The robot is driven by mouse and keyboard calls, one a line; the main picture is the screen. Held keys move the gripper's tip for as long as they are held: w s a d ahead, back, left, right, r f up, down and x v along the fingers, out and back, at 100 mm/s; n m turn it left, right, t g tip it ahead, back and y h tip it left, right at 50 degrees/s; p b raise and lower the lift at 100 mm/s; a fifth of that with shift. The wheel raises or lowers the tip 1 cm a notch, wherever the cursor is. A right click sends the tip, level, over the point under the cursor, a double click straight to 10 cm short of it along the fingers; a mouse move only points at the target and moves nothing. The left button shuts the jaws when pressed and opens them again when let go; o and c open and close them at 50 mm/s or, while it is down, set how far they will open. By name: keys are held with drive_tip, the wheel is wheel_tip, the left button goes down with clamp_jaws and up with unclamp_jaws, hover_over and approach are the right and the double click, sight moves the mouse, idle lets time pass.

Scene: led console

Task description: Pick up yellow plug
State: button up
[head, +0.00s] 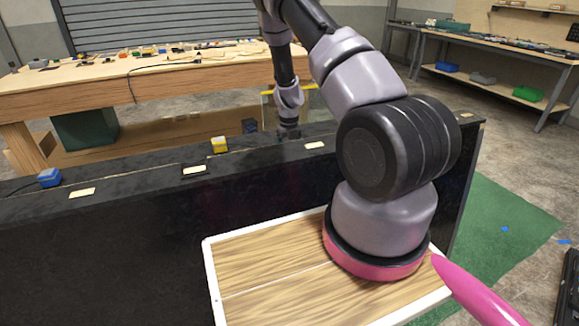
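The yellow plug (219,145) stands on the top of the black console (120,187), left of the middle of the view. It is a small yellow block with a pale lower part. My gripper (289,133) is low over the console top, to the right of the yellow plug and apart from it. The fingers are small and dark against the black surface, so I cannot see whether they are open or shut.
A blue plug (49,178) with a dark cable sits at the console's left. A dark blue block (250,126) stands between the yellow plug and my gripper. Pale labels (194,170) line the front edge. A cluttered wooden workbench (200,75) stands behind.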

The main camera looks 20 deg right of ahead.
drive_tip(key=shift+f, duration=0.85)
clamp_jaws()
drive_tip(key=shift+r, duration=0.15)
